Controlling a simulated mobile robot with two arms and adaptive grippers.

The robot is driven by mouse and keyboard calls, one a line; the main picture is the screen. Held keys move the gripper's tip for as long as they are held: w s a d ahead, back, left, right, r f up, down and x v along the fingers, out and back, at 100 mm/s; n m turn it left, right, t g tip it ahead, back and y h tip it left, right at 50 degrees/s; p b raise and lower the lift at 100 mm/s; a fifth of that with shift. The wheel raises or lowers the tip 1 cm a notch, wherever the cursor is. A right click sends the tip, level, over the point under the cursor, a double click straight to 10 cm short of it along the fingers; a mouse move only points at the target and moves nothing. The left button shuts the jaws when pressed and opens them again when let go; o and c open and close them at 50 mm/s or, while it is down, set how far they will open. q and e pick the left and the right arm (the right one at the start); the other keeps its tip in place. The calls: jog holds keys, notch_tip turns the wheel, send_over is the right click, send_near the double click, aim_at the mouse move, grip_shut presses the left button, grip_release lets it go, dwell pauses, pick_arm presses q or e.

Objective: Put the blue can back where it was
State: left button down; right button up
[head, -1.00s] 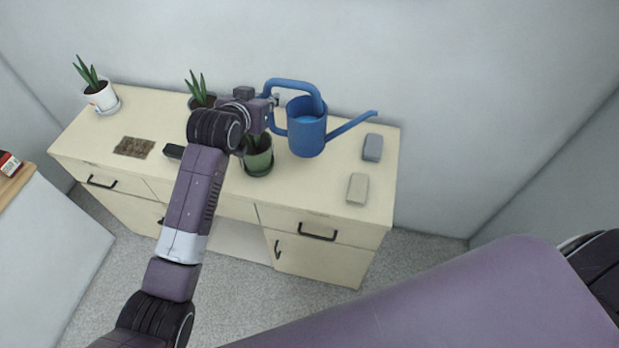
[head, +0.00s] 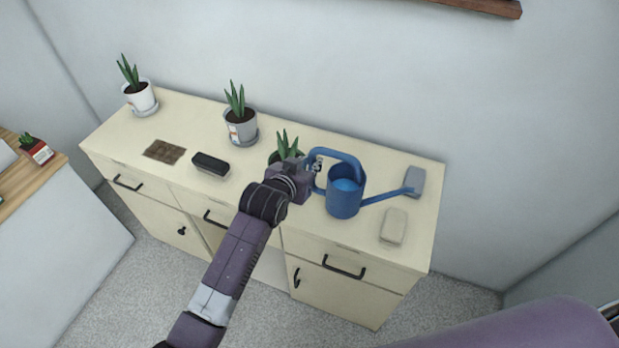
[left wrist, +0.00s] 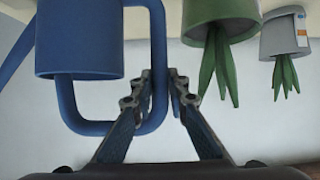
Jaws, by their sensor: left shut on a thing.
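The blue watering can (head: 343,198) has a large loop handle and a spout pointing right. It looks upright over the right half of the cream cabinet (head: 320,236); I cannot tell whether its base touches the top. My left gripper (head: 317,167) is at the left side of the handle and shut on it. In the left wrist view the can (left wrist: 80,45) is at upper left, with its handle between the fingers (left wrist: 162,82). The spout tip overlaps a blue-grey block in the head view. My right gripper is not in view.
A potted plant (head: 287,147) stands behind my left gripper, partly hidden. Two more plants, a white-potted one (head: 140,98) and a grey-potted one (head: 241,128), stand further left. A blue-grey block (head: 415,178) and a pale block (head: 393,228) lie right of the can.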

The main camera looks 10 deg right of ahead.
pick_arm(q)
jog(key=shift+w+d, duration=0.15)
jog(key=shift+f, duration=0.25)
notch_tip(320, 180, down, 4)
jog(key=b, duration=0.3)
jog(key=shift+r+b, duration=0.25)
jog(key=shift+b, duration=0.1)
jog(key=shift+f, duration=0.2)
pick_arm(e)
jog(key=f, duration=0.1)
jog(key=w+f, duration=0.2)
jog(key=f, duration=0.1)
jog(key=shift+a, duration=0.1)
pick_arm(q)
jog(key=c, duration=1.9)
grip_release()
jog(key=shift+f, duration=0.15)
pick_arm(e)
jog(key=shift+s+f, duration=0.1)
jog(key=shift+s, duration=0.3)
